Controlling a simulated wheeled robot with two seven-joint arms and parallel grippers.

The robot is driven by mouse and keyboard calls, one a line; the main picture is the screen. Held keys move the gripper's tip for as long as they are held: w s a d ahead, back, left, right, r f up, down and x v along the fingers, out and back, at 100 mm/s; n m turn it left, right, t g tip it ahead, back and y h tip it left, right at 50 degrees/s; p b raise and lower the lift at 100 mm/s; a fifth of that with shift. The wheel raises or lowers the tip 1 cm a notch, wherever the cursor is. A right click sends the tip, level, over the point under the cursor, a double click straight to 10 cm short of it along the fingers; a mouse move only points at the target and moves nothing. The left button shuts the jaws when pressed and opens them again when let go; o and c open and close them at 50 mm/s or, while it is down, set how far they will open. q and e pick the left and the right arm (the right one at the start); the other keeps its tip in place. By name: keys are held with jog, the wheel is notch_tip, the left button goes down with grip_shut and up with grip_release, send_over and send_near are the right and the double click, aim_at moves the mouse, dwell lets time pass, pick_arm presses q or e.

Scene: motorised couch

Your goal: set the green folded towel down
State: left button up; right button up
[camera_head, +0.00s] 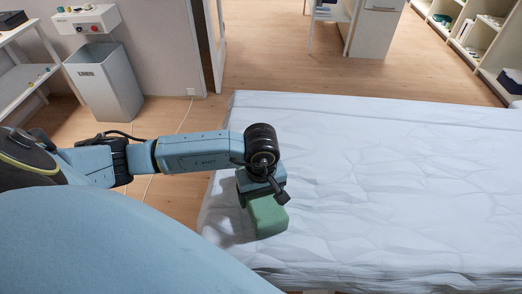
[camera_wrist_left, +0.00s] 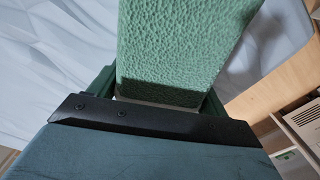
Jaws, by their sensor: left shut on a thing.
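The green folded towel (camera_head: 267,216) is at the left end of the white-sheeted couch (camera_head: 390,180) in the head view. My left gripper (camera_head: 262,193) is above the towel and shut on it; its fingers are mostly hidden there by the wrist. In the left wrist view the towel (camera_wrist_left: 175,55) fills the space between the fingers of my left gripper (camera_wrist_left: 162,95). The towel is over or on the sheet; I cannot tell whether its underside touches. My right gripper is out of view.
The couch is otherwise bare, with wide free room to the right of the towel. A grey bin (camera_head: 104,82) stands on the floor at the back left, below a white wall box (camera_head: 87,20). Shelves (camera_head: 478,45) stand at the far right. Cables lie on the floor.

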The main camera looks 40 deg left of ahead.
pick_arm(q)
jog(key=o, duration=1.1)
jog(key=shift+o, duration=0.2)
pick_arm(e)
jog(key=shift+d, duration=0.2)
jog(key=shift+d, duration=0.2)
pick_arm(q)
jog(key=shift+r+p, duration=0.2)
jog(key=shift+p, duration=0.1)
notch_tip(320, 180, up, 11)
jog(key=shift+f, duration=0.15)
jog(key=shift+r+p, duration=0.3)
jog(key=shift+r, duration=0.25)
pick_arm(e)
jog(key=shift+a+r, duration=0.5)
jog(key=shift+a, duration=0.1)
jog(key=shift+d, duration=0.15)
